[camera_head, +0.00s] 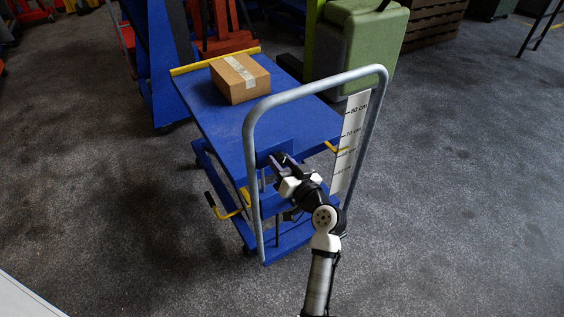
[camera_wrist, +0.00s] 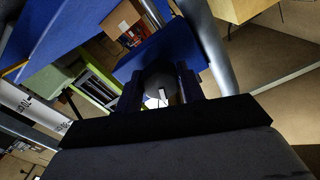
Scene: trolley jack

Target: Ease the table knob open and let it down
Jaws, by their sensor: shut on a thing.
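The blue lift table (camera_head: 215,113) of the trolley is raised, with a cardboard box (camera_head: 240,78) on it. A measuring scale (camera_head: 350,140) marked in cm stands at the right of the push handle. My gripper (camera_head: 280,162) reaches to a blue plate below the table's near edge, within the handle frame. In the wrist view my gripper (camera_wrist: 160,92) is shut on the dark round knob (camera_wrist: 158,76), which sits between its fingers and carries a white mark. The blue plate (camera_wrist: 165,48) shows behind the knob. In the head view the knob is hidden by my gripper.
The grey tubular push handle (camera_head: 315,80) arches around my gripper. A yellow lever with a black grip (camera_head: 224,210) sticks out at the left, and a yellow bracket (camera_head: 335,147) at the right. A green machine (camera_head: 362,50) stands behind. The floor at the right is clear.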

